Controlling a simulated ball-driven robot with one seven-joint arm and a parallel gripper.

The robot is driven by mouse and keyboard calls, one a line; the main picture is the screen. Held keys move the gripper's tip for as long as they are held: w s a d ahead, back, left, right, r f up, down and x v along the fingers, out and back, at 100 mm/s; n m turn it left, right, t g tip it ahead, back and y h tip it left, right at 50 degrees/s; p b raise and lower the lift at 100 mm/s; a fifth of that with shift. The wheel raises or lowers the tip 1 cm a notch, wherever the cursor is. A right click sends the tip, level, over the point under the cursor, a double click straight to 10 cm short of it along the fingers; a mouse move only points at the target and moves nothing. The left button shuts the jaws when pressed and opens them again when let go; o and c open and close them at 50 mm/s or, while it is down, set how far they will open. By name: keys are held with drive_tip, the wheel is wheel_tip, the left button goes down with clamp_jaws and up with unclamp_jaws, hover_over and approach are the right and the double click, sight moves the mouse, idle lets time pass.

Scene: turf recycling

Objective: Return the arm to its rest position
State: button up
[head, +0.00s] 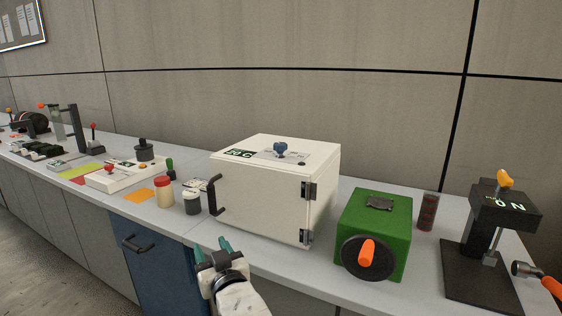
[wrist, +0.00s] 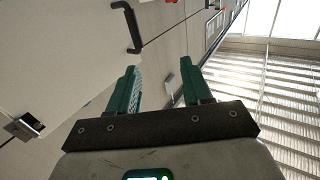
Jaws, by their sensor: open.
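My gripper (head: 211,247) is at the lower middle of the head view, in front of the worktop's front edge and below the white box. Its two green fingers are apart, with nothing seen between them. In the wrist view my gripper (wrist: 159,88) also shows open and empty. The white box (head: 255,200) has a shut door with a black handle (head: 214,195) and a blue knob (head: 281,148) on top. In the wrist view the box's black handle (wrist: 127,25) is at the upper left, apart from the fingers.
The grey worktop (head: 335,264) runs along the wall. A green box (head: 384,222) with an orange knob, a dark red cylinder (head: 428,211) and a black press (head: 500,215) stand at right. Several jars, including a red-lidded one (head: 164,193), stand left. A blue drawer front (head: 150,270) is below.

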drive_tip(key=s+d+f+m+g+h+p, duration=0.15)
drive_tip(key=s+d+f, duration=0.3)
drive_tip(key=d, duration=0.45)
drive_tip(key=s+d+f+g+h+p, duration=0.1)
drive_tip(key=s+d+f+g+h, duration=0.15)
drive_tip(key=d+f, duration=0.55)
drive_tip(key=s+d+f+m+g+h+p, duration=0.1)
drive_tip(key=s+d+f+g+h+p, duration=0.3)
drive_tip(key=d, duration=0.7)
drive_tip(key=s+d+f+m+g, duration=0.25)
drive_tip(key=s+d, duration=0.75)
drive_tip(key=s, duration=0.5)
drive_tip(key=s+d+g+p, duration=0.1)
drive_tip(key=s+d+g, duration=0.1)
drive_tip(key=s, duration=0.8)
drive_tip(key=s+d+m+g+h+p, duration=0.1)
drive_tip(key=s+d+g, duration=0.1)
drive_tip(key=s, duration=0.8)
drive_tip(key=shift+d+r, duration=0.25)
drive_tip(key=shift+r, duration=0.1)
